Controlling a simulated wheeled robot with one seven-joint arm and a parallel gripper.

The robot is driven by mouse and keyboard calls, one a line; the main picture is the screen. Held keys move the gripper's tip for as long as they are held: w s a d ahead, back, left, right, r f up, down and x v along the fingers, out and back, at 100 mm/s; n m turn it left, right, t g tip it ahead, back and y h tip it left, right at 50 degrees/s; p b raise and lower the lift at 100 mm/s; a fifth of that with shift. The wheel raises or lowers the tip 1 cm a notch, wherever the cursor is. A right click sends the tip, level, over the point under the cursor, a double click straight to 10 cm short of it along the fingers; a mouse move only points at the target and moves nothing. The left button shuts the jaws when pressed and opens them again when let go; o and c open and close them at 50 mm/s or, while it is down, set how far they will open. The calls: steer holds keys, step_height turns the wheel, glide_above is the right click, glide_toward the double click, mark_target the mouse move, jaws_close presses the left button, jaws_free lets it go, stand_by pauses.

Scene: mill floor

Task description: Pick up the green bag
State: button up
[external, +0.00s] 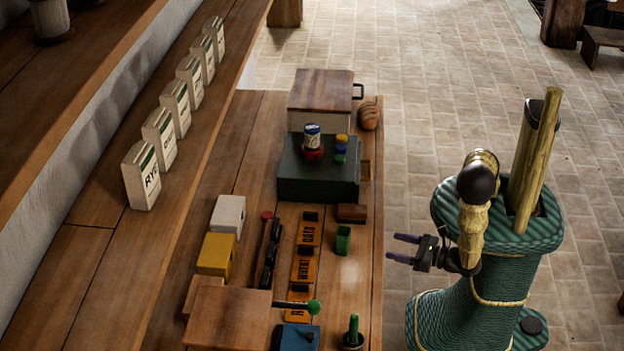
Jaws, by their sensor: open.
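A small green open-topped thing (343,240) stands on the bench near its right edge; it is the closest match to the green bag, but it is too small to tell whether it is a bag. My gripper (399,248) is to the right of it, just past the bench edge, with its two dark fingers pointing left toward it. The fingers are apart and nothing is between them. The gripper does not touch the green thing.
Orange labelled plates (304,269) lie left of the green thing. A dark green box (310,183) with a can on it and a small brown block (351,213) stand behind it. A green-knobbed lever (313,307) is in front. Bare bench lies between it and the edge.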

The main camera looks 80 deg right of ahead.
mark_target(349, 239)
steer(key=shift+s+a+f+n+y, duration=0.15)
steer(key=shift+a+n+y, duration=0.15)
steer(key=shift+a+y, duration=0.1)
steer(key=shift+s+a+f+n+y, duration=0.1)
steer(key=shift+s+a+n+y, duration=0.05)
steer(key=shift+a+n+y, duration=0.2)
steer(key=p+x, duration=0.1)
steer(key=x, duration=0.5)
steer(key=p+x, duration=0.1)
steer(key=x, duration=0.5)
steer(key=shift+w+r, duration=0.1)
steer(key=shift+r, duration=0.15)
steer(key=x, duration=0.1)
steer(key=p+x, duration=0.1)
steer(key=x, duration=0.3)
steer(key=shift+w+d+r+p, duration=0.1)
steer(key=shift+d+r+p, duration=0.15)
steer(key=shift+d+p, duration=0.15)
steer(key=c, duration=1.1)
